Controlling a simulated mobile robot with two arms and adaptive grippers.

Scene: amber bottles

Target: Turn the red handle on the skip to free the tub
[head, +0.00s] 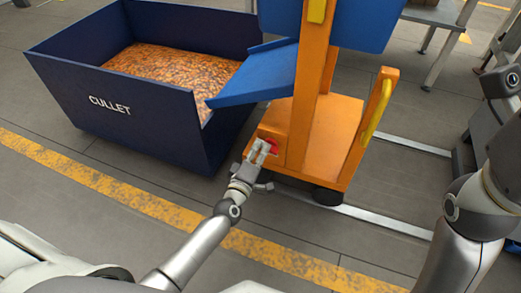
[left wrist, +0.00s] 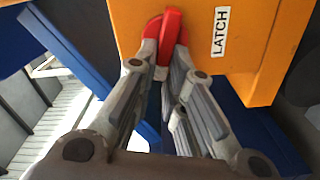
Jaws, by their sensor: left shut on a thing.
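The red handle (left wrist: 170,32) sits on the orange face of the skip, beside a white label reading LATCH (left wrist: 220,31). In the left wrist view it stands about upright. My left gripper (left wrist: 166,62) is shut on it, with one finger on each side; the fingers hide its lower part. The skip (head: 320,130) is an orange wheeled frame. The blue tub (head: 365,22) is on it, high up and cut off by the top edge.
A dark blue bin marked CULLET (head: 110,105), part filled with orange-brown pieces (head: 170,72), stands left of the skip. A blue chute (head: 255,78) slopes over its right side. A yellow floor line (head: 130,190) crosses the clear floor in front.

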